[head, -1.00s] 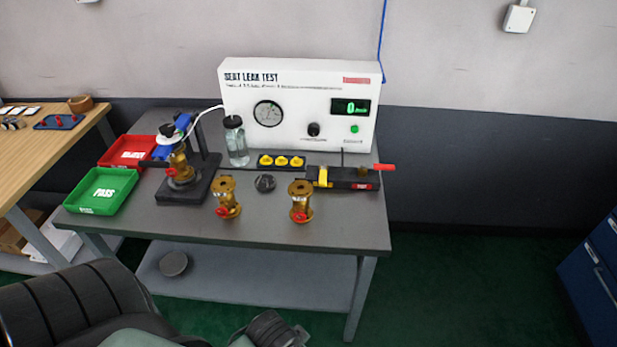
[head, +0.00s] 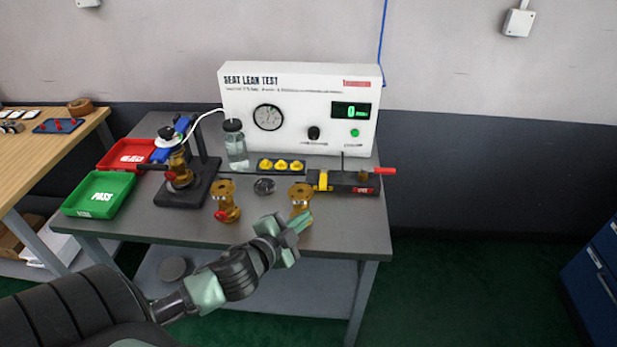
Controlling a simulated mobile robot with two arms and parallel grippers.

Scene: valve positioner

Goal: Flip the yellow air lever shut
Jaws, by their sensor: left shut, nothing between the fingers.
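The yellow air lever (head: 323,180) stands up at the left end of a black block (head: 350,184) on the grey bench, in front of the white test unit. My left gripper (head: 303,219) is shut and empty. In the picture its fingertips overlap the lower part of the right brass valve (head: 301,193); I cannot tell whether they touch it. The fingers are nearer to me than the lever, below and left of it in the picture, and apart from it. My right gripper is not in view.
A red handle (head: 385,171) sticks out at the block's right end. A second brass valve (head: 224,202) and a dark knob-like part (head: 264,186) stand to the left. A black fixture (head: 188,188) and red and green trays (head: 98,194) are further left. The bench's front right is clear.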

